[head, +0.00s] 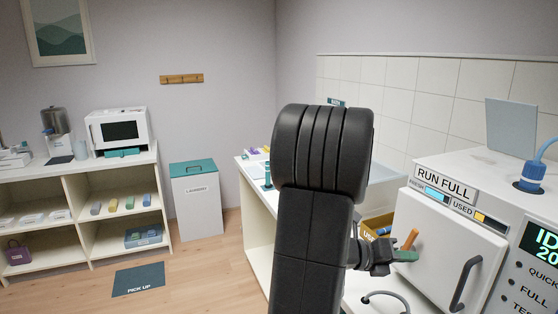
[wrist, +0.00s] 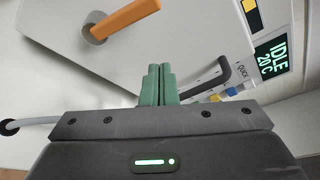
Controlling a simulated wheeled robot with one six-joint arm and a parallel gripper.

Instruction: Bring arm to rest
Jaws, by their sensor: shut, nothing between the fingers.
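My arm stands large and dark in the middle of the head view and hides part of the counter behind it. My gripper (head: 408,255) is at the front of the white machine (head: 440,232), low on its left side. In the wrist view the two green fingers (wrist: 160,72) are pressed together with nothing between them. An orange handle (head: 411,238) shows just by the fingers. In the wrist view the orange handle (wrist: 125,20) juts from a pale panel, apart from the fingertips.
The machine has a dark curved handle (head: 466,284) and a display reading IDLE (wrist: 271,57). A grey hose (head: 386,296) curves below my gripper. A laundry bin (head: 196,204), a shelf unit (head: 88,172) and a PICK UP mat (head: 138,280) stand left. Open floor lies between them.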

